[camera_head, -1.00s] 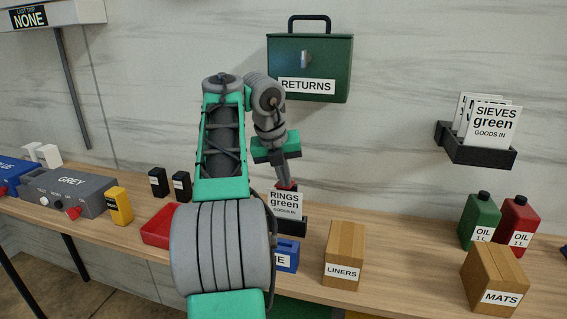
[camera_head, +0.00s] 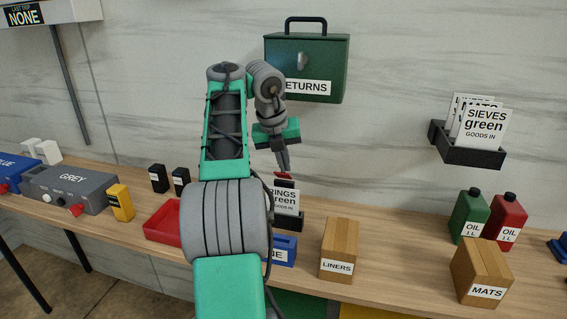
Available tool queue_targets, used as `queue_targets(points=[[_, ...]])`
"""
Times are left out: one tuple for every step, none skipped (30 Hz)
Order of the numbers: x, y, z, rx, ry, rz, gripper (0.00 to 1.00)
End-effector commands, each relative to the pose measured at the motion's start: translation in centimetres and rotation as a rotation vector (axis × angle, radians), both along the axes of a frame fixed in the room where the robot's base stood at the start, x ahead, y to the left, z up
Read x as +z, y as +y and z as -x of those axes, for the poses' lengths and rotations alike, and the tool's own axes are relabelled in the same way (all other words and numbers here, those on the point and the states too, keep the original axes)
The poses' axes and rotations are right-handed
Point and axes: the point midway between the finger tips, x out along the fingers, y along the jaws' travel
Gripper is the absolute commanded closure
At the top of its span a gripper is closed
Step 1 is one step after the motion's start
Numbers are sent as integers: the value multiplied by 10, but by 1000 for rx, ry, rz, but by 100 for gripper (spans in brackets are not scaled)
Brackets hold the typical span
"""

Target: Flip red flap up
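A small red piece (camera_head: 283,176), which looks like the red flap, shows just above the "RINGS green" card (camera_head: 283,199). A dark part shows between the red piece and the card. The card stands in a black holder (camera_head: 290,222) on the bench. My gripper (camera_head: 285,168) points down, with its narrow fingers close together and their tips at the red piece. I cannot tell whether they hold it, touch it or are just behind it. My own arm covers the bench left of the holder and part of the card's left edge.
A blue box (camera_head: 284,252) and a LINERS carton (camera_head: 339,250) stand in front of the holder. A red tray (camera_head: 163,224) lies to the left, partly behind my arm. The green RETURNS box (camera_head: 318,60) hangs on the wall above.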

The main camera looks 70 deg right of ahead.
Motion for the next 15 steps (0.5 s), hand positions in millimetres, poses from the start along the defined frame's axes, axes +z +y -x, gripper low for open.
queue_targets(points=[[-6, -1, 1, 0, 7, -8, 100], [-6, -1, 1, 0, 7, -8, 100], [-6, -1, 1, 0, 7, -8, 100], [-6, -1, 1, 0, 8, -9, 100], [-6, -1, 1, 0, 8, -9, 100], [-7, -1, 1, 0, 9, -8, 100], [-7, -1, 1, 0, 9, -8, 100], [-6, -1, 1, 0, 9, -8, 100], [-5, -1, 1, 0, 9, -9, 100], [-4, -1, 1, 0, 9, -9, 100], [-2, -1, 1, 0, 9, -9, 100], [0, -1, 1, 0, 9, -8, 100], [2, -1, 1, 0, 9, -8, 100], [4, -1, 0, 0, 9, -8, 100], [6, -1, 0, 0, 7, -8, 100]])
